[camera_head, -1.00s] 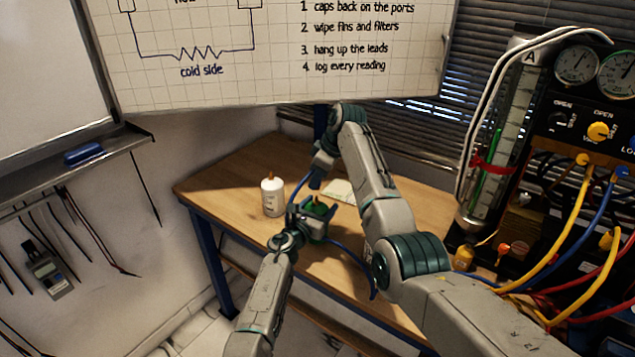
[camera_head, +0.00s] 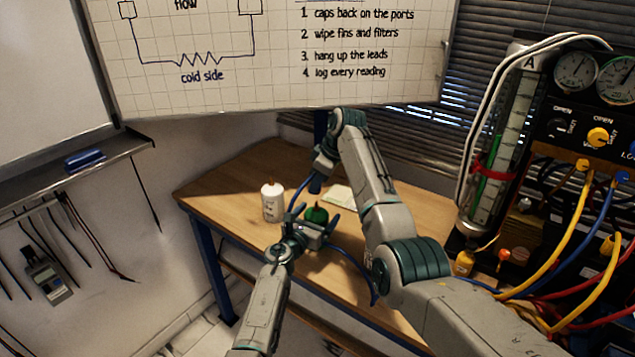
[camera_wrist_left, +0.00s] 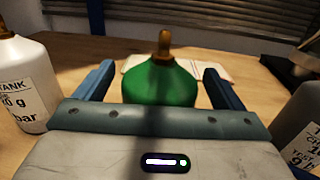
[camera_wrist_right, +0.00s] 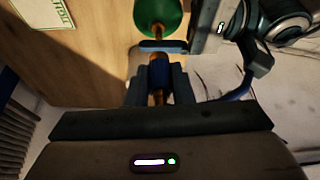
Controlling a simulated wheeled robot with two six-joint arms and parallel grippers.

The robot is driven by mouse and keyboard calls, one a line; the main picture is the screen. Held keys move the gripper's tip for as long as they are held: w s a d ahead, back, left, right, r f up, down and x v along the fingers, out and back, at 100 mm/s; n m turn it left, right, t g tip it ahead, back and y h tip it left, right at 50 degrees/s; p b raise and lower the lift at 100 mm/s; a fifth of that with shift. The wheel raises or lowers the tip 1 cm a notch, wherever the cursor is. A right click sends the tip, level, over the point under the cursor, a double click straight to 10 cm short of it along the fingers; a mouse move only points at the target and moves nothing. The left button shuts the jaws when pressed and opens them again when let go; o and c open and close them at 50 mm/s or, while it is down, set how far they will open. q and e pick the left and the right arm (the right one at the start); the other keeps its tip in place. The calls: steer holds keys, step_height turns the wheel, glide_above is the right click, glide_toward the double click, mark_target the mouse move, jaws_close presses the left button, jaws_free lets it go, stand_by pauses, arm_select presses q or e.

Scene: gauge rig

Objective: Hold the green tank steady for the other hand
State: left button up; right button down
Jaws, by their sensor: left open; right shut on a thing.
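The green tank (camera_head: 317,214) stands upright on the wooden table, with a brass tip on top in the left wrist view (camera_wrist_left: 162,82). My left gripper (camera_head: 315,218) is open, its two blue fingers on either side of the tank's near part, with gaps visible in the left wrist view. My right gripper (camera_head: 317,183) is above and behind the tank, shut on a blue hose end with a brass tip (camera_wrist_right: 158,72). The brass tip points toward the tank, apart from it as far as I can see. Part of the hose is hidden by my arms.
A white labelled tank (camera_head: 272,202) stands left of the green one. A grey labelled tank (camera_wrist_left: 300,130) is at the right in the left wrist view. A paper note (camera_head: 341,195) lies behind. The gauge panel (camera_head: 590,130) with coloured hoses stands at right.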

arm_select(q)
steer(key=v, duration=1)
steer(key=shift+s+a, duration=0.15)
steer(key=shift+s, duration=0.1)
arm_select(e)
step_height(320, 180, up, 7)
steer(key=p, duration=0.7)
steer(key=shift+r, duration=0.15)
arm_select(q)
step_height(320, 180, up, 7)
steer(key=shift+f, duration=0.1)
